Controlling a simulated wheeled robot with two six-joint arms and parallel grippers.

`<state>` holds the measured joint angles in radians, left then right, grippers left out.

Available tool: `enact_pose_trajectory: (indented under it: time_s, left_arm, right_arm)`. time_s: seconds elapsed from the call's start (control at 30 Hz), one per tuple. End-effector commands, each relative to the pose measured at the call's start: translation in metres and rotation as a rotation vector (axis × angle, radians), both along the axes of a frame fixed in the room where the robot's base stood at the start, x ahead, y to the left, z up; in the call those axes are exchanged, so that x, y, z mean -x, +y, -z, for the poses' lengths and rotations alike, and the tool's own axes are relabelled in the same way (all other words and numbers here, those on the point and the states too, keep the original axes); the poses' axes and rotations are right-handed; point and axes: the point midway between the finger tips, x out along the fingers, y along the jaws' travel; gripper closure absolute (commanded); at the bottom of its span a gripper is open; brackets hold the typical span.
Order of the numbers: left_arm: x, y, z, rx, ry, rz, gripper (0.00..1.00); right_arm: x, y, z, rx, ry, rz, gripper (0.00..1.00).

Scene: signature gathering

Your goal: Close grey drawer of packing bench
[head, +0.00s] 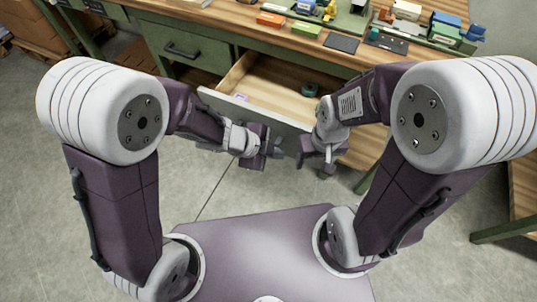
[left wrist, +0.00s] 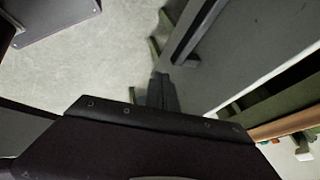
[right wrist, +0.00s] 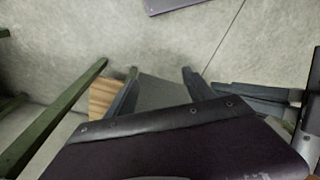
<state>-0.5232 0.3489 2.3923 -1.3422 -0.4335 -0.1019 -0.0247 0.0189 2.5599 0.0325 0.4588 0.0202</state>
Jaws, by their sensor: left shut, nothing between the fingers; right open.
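The grey drawer (head: 275,118) of the packing bench (head: 270,38) is pulled out, with its wooden inside open to view. A green roll (head: 310,89) and a small purple item (head: 241,97) lie in it. My left gripper (head: 277,152) is shut and empty, just in front of the drawer's front panel. In the left wrist view its fingers (left wrist: 160,90) are together near the grey panel (left wrist: 250,60) and its bar handle (left wrist: 198,30). My right gripper (head: 314,160) is open and empty by the panel's right part; its fingers (right wrist: 162,93) are apart. Whether either touches the panel is unclear.
A closed green drawer (head: 182,50) with a dark handle is left of the open one. Boxes, a dark pad (head: 341,43) and trays cover the bench top. A wooden table (head: 524,185) stands at the right. The grey floor between is clear.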

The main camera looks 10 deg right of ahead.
Motion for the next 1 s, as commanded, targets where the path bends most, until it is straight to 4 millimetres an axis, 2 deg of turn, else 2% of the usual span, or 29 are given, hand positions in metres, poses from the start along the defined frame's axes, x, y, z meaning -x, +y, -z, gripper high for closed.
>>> enact_pose_trajectory:
  time_s: [0.03,0.1,0.2,0.4,0.8,1.0]
  left_arm:
    - [-0.002,-0.006,0.017,-0.001,0.001,0.002,1.00]
    - [-0.004,-0.015,0.028,-0.001,0.001,0.002,1.00]
    - [-0.020,-0.024,0.017,0.001,0.000,-0.001,1.00]
    - [-0.035,-0.035,0.018,0.000,-0.001,-0.002,1.00]
    - [-0.038,-0.036,0.019,-0.001,0.000,-0.001,1.00]
    - [-0.043,-0.039,0.016,0.000,0.001,-0.002,1.00]
  right_arm:
    - [0.000,0.000,0.014,0.000,0.000,0.000,0.38]
    - [0.000,0.000,0.023,0.000,0.000,0.000,0.38]
    - [0.000,0.000,0.008,0.000,0.000,0.000,0.38]
    - [0.000,0.000,0.005,0.000,0.000,0.000,0.38]
    - [0.000,0.000,0.005,0.000,0.000,0.000,0.38]
    - [0.000,0.000,-0.006,0.000,0.000,0.000,0.38]
